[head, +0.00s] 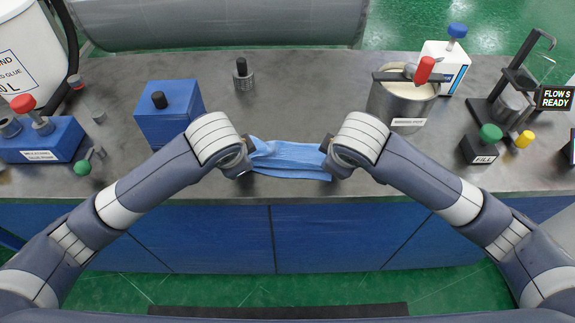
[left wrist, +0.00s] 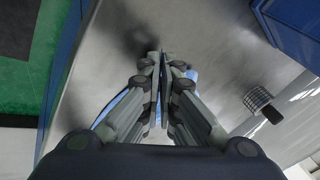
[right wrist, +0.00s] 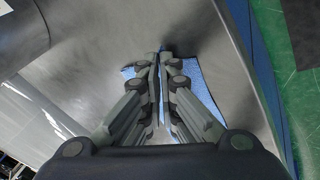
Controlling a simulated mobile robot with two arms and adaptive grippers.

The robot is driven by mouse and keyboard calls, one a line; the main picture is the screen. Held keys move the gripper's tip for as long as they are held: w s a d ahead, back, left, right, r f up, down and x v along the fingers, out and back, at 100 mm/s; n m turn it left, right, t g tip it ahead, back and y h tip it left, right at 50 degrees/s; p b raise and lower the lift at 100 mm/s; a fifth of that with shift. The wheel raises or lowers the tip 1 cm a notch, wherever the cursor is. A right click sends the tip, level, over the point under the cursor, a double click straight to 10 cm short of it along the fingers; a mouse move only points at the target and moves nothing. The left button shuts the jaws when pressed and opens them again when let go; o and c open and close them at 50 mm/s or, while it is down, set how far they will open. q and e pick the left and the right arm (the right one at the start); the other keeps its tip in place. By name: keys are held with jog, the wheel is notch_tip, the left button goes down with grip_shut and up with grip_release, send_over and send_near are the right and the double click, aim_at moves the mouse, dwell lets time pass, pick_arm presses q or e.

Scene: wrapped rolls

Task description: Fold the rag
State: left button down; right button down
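The blue rag (head: 290,160) spans between my two grippers near the front edge of the grey counter. My left gripper (head: 247,152) is at the rag's left end, with its fingers pressed together on the cloth. My right gripper (head: 328,152) is at the right end, also closed on it. In the left wrist view, slips of the rag (left wrist: 192,75) show beside the closed fingers. In the right wrist view, more of the rag (right wrist: 207,90) shows on both sides of the fingers. The arms hide both ends of the rag in the head view.
A blue box (head: 168,112) with a black knob stands left of my left gripper. A metal pot (head: 400,105) stands behind my right arm. A small knurled cylinder (head: 243,78) sits farther back. The counter (head: 305,95) behind the rag is clear.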

pick_arm(q)
jog(key=shift+a+f, duration=0.1)
pick_arm(e)
jog(key=shift+d+f, duration=0.1)
pick_arm(q)
jog(key=c, duration=2.2)
grip_release()
jog(key=shift+s, duration=0.1)
pick_arm(e)
jog(key=c, duration=2.2)
grip_release()
jog(key=shift+s, duration=0.1)
pick_arm(q)
jog(key=o, duration=0.7)
pick_arm(e)
jog(key=o, duration=0.7)
